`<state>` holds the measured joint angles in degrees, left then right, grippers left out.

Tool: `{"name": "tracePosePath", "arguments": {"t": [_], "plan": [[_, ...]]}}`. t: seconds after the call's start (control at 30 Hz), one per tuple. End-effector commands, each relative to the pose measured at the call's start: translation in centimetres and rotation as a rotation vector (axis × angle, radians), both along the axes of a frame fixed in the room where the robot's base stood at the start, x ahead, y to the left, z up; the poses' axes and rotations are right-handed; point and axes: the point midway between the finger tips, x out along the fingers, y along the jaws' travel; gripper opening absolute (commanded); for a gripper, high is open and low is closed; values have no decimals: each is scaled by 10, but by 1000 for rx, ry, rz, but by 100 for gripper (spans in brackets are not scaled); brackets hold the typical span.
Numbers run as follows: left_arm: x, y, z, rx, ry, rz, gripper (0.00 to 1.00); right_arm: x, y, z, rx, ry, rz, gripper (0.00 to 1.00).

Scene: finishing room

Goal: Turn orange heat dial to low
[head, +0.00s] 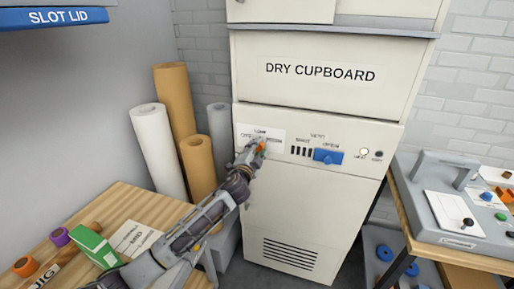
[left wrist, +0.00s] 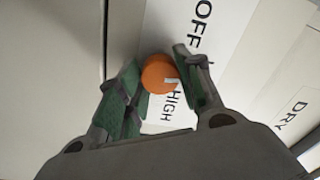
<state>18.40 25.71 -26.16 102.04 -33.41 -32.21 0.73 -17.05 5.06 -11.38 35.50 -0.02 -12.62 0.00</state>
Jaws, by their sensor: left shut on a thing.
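The orange heat dial (head: 261,145) is on the white control panel of the dry cupboard (head: 318,72). My left gripper (head: 256,150) reaches it from the lower left and hides part of the dial and its labels. In the left wrist view the orange dial (left wrist: 159,74) sits between the two green-padded fingers of the left gripper (left wrist: 163,82), which are shut on it. A white mark shows at the dial's right edge, close to the word HIGH. The word OFF stands farther up. A LOW label cannot be made out there. My right gripper is not in view.
Right of the dial are dark vent slots (head: 301,151), a blue slider (head: 328,156) and a pale round lamp (head: 364,152). Paper rolls (head: 153,140) stand left of the cupboard. A wooden bench (head: 130,200) is below my arm. A grey device (head: 448,215) stands at right.

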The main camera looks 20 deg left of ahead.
Motion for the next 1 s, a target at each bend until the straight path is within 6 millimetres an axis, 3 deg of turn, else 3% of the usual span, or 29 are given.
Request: {"name": "tracePosePath", "arguments": {"t": [0.27, 0.77, 0.8, 1.0], "plan": [[0, 0, -1, 126, -3, -1, 12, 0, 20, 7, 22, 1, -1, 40], [0, 0, -2, 156, -4, -1, 12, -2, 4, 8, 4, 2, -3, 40], [0, 0, -2, 156, -4, -1, 37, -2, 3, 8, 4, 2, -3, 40], [0, 0, -1, 155, -4, 0, 58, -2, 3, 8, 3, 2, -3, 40]]}}
